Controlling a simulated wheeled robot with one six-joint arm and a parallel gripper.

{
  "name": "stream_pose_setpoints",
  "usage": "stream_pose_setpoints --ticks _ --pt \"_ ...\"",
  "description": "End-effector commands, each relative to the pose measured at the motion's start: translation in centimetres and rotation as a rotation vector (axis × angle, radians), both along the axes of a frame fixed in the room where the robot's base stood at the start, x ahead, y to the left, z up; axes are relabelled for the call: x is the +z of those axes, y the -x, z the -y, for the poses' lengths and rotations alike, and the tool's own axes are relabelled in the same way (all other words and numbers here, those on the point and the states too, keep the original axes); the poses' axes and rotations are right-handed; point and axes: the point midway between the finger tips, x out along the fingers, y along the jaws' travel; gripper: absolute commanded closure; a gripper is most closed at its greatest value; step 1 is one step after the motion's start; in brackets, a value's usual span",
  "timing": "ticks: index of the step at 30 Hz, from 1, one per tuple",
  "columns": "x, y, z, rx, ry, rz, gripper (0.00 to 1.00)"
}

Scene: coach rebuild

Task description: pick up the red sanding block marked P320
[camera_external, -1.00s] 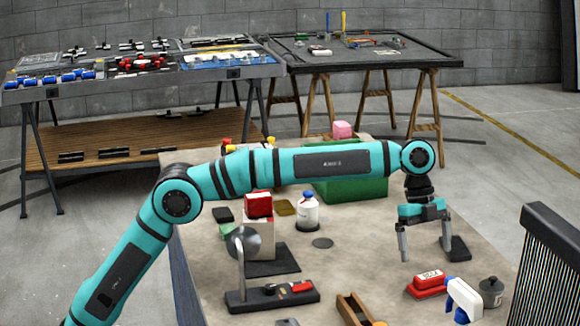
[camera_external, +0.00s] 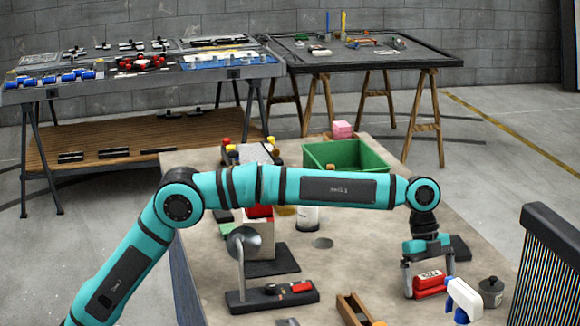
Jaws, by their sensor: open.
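A red sanding block (camera_external: 429,285) with a white label lies at the right front of the bench; the label's print is too small to read surely. My gripper (camera_external: 430,282) points down over it, open, with one finger at the block's left end and the other near its right end. I cannot tell whether the fingers touch it. Another red block (camera_external: 260,211) sits on a pale box further left, partly hidden behind my arm.
A white spray bottle (camera_external: 463,298) and a dark lidded pot (camera_external: 491,291) stand close right of the block. A dark block (camera_external: 460,248) lies behind. A wooden piece (camera_external: 355,309) is front left; a green bin (camera_external: 347,156) stands at the back.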

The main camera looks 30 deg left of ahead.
Motion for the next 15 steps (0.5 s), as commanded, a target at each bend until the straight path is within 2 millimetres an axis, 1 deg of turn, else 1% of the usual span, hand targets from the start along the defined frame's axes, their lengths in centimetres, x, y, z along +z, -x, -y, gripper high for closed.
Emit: stream_pose_setpoints --ticks 2,5,6,8,9,15 --pt "0.02 -0.02 -0.01 0.0 0.0 0.0 0.0" --pt "0.03 -0.03 -0.02 0.0 0.0 0.0 0.18" --pt "0.03 -0.03 -0.02 0.0 0.0 0.0 0.26" --pt "0.03 -0.03 -0.02 0.0 0.0 0.0 0.37" --pt "0.06 -0.03 -0.02 0.0 0.001 0.001 0.4" --pt "0.12 -0.04 -0.02 0.0 0.001 0.001 0.41"
